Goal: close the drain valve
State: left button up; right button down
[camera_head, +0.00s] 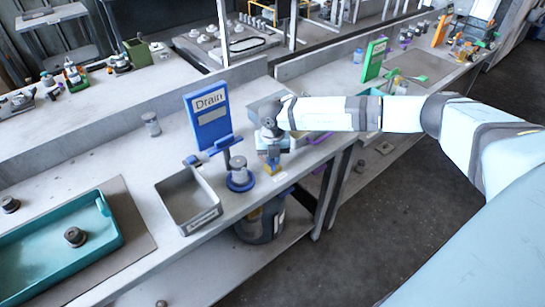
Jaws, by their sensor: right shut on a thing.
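A blue sign reading "Drain" (208,116) stands upright on the grey bench. My right gripper (272,163) points down near the bench's front edge, to the right of the sign. It is shut on a small yellow part (272,169), which I take to be the drain valve's handle; the fingers hide most of it. A round grey post on a blue base (239,175) stands just left of my right gripper. A dark bucket (260,221) sits on the lower shelf below the gripper. My left gripper is not in view.
A grey open bin (206,229) stands left of the post. A teal tray (109,208) with a dark round part (75,237) lies at the far left. A small grey jar (151,124) stands behind. A green sign (374,59) stands on the bench farther right.

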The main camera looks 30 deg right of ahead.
jog(key=m, duration=0.5)
jog(key=shift+r+m+p, duration=0.1)
jog(key=shift+m+p, duration=0.2)
jog(key=shift+p, duration=0.1)
jog(key=m+p, duration=0.1)
jog(key=m, duration=0.4)
jog(key=shift+m, duration=0.3)
jog(key=c, duration=1.1)
grip_release()
jog(key=shift+c, duration=0.2)
notch_tip(320, 180, up, 14)
jog(key=b, duration=0.1)
